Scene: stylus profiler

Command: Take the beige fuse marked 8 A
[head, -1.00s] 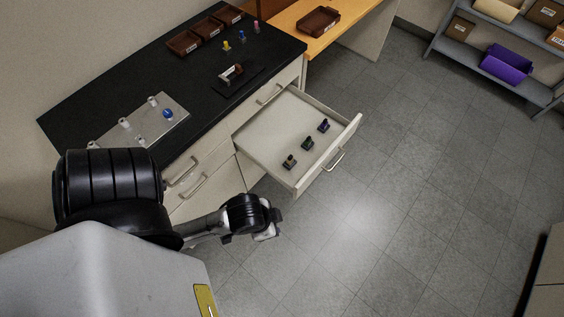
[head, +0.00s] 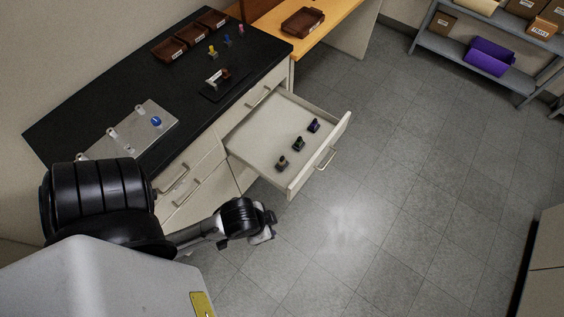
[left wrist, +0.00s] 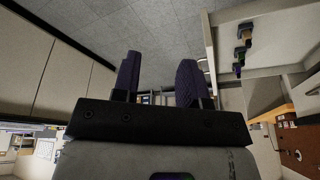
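Three small dark-based pieces stand in a row in the open drawer (head: 262,133). The near one (head: 282,163) has a brownish-beige top, the middle one (head: 298,142) looks dark greenish, and the far one (head: 314,125) is purple-blue. Their markings are too small to read. The row also shows in the left wrist view, at upper right. My left gripper (head: 268,231) hangs over the floor in front of the drawer, apart from these pieces. In the left wrist view its two fingers (left wrist: 159,75) are spread with nothing between them. My right gripper is out of view.
The black worktop (head: 120,98) carries brown trays (head: 166,50), small coloured pieces (head: 227,41), a dark holder (head: 217,80) and a metal plate (head: 165,125) with a blue knob. The drawer front (head: 322,160) juts out over the floor. The grey floor (head: 400,190) is clear.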

